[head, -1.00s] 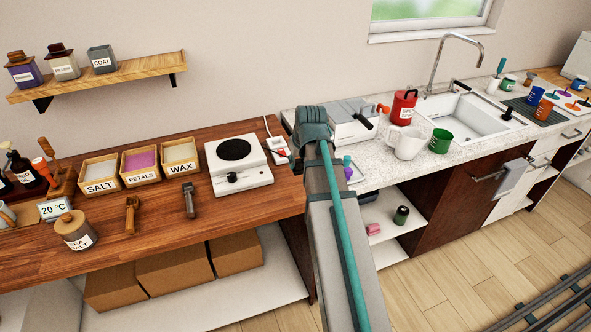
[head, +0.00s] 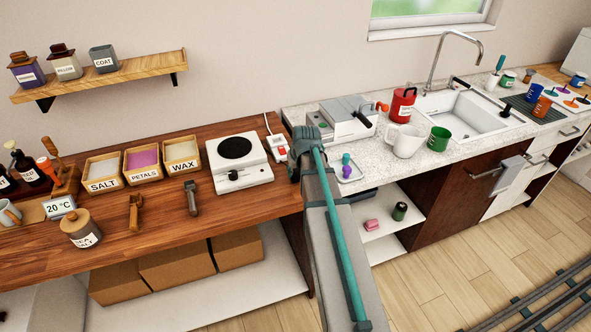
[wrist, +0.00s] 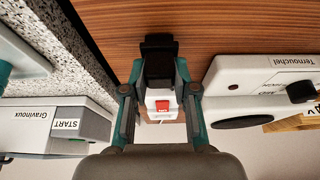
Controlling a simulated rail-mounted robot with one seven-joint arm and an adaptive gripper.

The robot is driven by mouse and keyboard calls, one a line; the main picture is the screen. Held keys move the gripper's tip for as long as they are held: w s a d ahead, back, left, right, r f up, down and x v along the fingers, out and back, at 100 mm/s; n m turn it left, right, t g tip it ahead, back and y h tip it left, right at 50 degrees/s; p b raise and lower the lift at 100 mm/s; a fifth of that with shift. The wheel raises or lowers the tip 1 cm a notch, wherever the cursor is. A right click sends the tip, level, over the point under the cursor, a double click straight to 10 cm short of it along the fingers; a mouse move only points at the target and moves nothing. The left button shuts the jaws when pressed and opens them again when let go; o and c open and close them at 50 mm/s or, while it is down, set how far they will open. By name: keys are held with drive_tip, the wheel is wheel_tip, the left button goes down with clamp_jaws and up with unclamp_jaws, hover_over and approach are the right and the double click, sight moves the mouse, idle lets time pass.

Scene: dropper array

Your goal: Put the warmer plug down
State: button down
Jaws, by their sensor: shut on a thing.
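In the wrist view my gripper (wrist: 158,76) is shut on a black block, which I take to be the warmer plug (wrist: 158,48). The plug sticks out past the fingertips, over the brown wooden counter. A white power strip (wrist: 162,118) with a red switch shows between and behind the fingers. In the head view the power strip (head: 277,146) lies on the counter just left of my arm's end. My arm hides the plug and fingers there. The white warmer (head: 239,164) with a black round plate stands left of the strip. Whether the plug touches the counter I cannot tell.
The wooden counter (head: 240,207) has bare room in front of the warmer. A grey-white device (head: 346,121) stands right of my arm, beside a small tray (head: 353,174) with coloured pieces. Salt, petals and wax boxes stand left of the warmer.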

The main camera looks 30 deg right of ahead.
drive_tip(key=shift+f, duration=0.2)
drive_tip(key=c, duration=0.9)
unclamp_jaws()
drive_tip(key=shift+r, duration=0.1)
drive_tip(key=shift+r, duration=0.2)
drive_tip(key=b+v, duration=0.3)
drive_tip(key=v, duration=0.9)
